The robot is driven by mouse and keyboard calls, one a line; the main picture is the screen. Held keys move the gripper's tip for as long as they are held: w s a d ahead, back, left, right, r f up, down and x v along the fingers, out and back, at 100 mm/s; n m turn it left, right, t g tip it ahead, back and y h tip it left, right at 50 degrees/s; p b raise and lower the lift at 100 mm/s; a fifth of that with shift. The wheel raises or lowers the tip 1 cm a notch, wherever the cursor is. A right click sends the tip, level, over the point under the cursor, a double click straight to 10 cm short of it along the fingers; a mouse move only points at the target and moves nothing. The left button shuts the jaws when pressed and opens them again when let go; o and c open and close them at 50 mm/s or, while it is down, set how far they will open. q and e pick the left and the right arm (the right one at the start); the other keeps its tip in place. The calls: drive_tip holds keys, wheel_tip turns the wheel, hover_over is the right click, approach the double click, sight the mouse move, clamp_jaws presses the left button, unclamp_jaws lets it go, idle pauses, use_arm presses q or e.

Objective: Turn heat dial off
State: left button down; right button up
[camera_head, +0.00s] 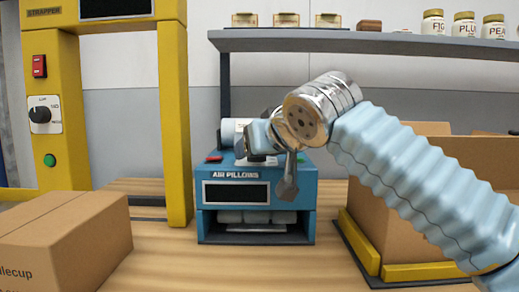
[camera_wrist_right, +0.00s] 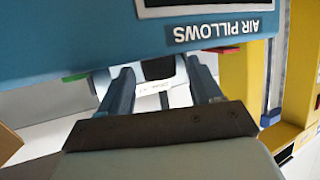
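The blue air pillow machine (camera_head: 306,200) stands on the table in the middle of the head view. A white plate with dark markings (camera_head: 258,161) sits on its top, mostly behind my right gripper. In the right wrist view a black dial-like part (camera_wrist_right: 158,68) shows above the white plate (camera_wrist_right: 160,85), between the fingers. My right gripper (camera_wrist_right: 160,70) is open, one finger on each side of that part; I cannot tell whether they touch it. The dial's setting is hidden. My left gripper is not in view.
A yellow strapper (camera_head: 95,125) at left carries another black dial (camera_head: 40,114), a red switch (camera_head: 39,66) and a green button (camera_head: 49,160). A closed carton (camera_head: 65,245) lies front left; an open carton (camera_head: 385,235) stands right. A shelf (camera_head: 360,42) spans behind.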

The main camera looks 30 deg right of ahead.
drive_tip(key=v, duration=1.4)
drive_tip(key=shift+p, duration=0.4)
drive_tip(key=shift+f, duration=0.2)
